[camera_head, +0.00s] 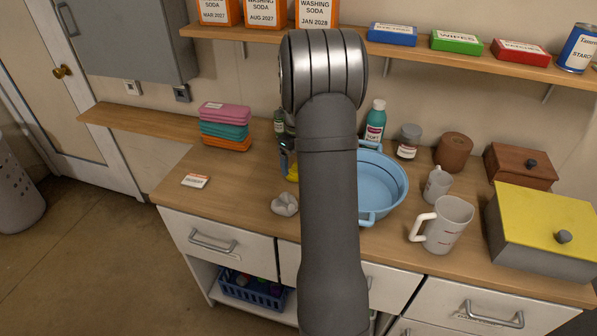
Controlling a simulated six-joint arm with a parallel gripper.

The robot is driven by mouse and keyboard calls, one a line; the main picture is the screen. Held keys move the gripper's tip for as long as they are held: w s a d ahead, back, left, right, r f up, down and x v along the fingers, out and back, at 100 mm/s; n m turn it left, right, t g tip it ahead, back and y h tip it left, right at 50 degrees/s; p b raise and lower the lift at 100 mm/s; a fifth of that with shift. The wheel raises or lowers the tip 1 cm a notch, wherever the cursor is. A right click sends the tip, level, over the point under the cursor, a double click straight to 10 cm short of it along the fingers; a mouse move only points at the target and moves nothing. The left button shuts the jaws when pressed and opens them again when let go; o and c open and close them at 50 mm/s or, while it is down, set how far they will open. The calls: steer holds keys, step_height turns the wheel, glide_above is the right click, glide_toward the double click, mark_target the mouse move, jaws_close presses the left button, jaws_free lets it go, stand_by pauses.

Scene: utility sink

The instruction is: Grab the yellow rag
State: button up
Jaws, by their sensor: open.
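A small patch of yellow (292,172) shows on the counter just left of my arm, in front of the dark bottles. Most of it is hidden behind my arm, so I cannot tell for sure whether it is the yellow rag. A crumpled whitish cloth-like lump (285,204) lies in front of it, near the counter's front edge. My arm rises through the middle of the view and hides the counter behind it.
A blue basin (384,184) stands right of my arm, with a white measuring jug (442,226) and a yellow-lidded box (545,225) farther right. Folded cloths (225,127) are stacked at left. A shelf (400,49) runs above. The counter's left front is mostly clear.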

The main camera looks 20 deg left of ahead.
step_height(320, 180, down, 4)
steer(key=shift+w+f, duration=0.1)
steer(key=c, duration=1.1)
steer(key=shift+r, duration=0.2)
